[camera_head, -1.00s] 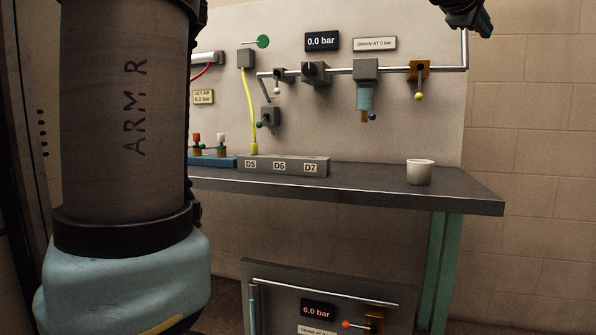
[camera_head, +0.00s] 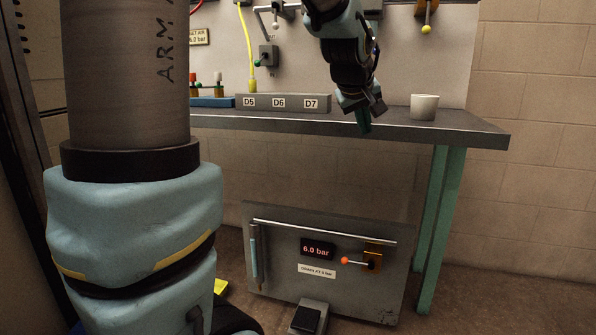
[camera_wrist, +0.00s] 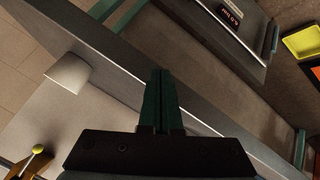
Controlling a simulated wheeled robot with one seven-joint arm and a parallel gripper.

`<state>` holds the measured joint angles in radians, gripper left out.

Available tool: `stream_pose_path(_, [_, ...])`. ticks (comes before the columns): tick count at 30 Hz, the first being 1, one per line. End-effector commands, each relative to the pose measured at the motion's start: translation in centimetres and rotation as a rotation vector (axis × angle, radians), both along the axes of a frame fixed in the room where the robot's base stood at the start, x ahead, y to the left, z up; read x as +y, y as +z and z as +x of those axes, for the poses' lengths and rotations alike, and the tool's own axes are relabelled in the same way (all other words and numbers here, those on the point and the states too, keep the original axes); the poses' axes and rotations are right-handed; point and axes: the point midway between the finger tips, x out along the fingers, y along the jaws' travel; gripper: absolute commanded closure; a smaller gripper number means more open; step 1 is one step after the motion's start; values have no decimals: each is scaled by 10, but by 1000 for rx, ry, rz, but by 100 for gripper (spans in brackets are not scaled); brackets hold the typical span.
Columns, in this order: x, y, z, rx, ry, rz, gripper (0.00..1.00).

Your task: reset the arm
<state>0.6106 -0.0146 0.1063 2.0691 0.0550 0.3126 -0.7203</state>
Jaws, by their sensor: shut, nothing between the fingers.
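My gripper (camera_head: 364,122) hangs in front of the bench's front edge in the head view, pointing down, just left of the white cup. In the wrist view my gripper (camera_wrist: 160,80) shows its two green fingers side by side, closed together with nothing between them. My arm comes down from the top of the head view to it. A large upper link of my arm fills the left of the head view.
A white cup (camera_head: 424,107) stands on the grey bench (camera_head: 460,131). A hose block labelled D5, D6, D7 (camera_head: 283,102) sits on it to the left. Below, a floor panel (camera_head: 285,270) reads 6.0 bar, with an orange-knobbed lever (camera_head: 357,263). A yellow tray (camera_wrist: 301,42) shows at upper right.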

Motion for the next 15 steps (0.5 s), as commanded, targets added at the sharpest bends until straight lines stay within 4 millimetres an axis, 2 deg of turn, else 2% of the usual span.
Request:
stream_pose_path(1, [25,-33,-4,36,2,56,100])
stream_pose_path(6, [97,-122,-34,165,-40,232,100])
stream_pose_path(9, [133,-163,-59,241,-77,307,100])
stream_pose_path(15, [179,-217,-104,364,-142,392,100])
